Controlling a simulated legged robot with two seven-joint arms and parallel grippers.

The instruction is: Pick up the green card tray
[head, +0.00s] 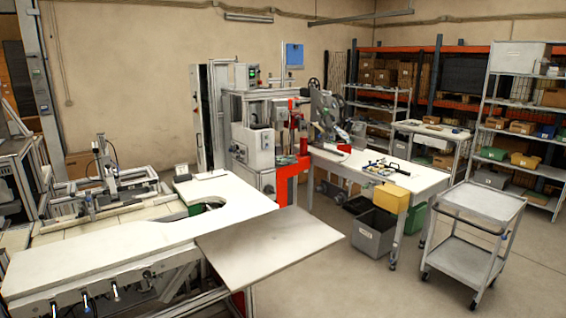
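I cannot single out a green card tray for certain. A green bin (414,219) stands low by the far worktable, partly hidden behind the table leg and the yellow box. All are far off and small. Neither of my grippers is in view.
A white workbench (150,240) with a flat board (270,240) fills the near left. A grey trolley (485,204) stands at the right. A grey bin (374,233) and yellow box (391,197) are by the worktable (425,180). Floor (370,285) is clear in front.

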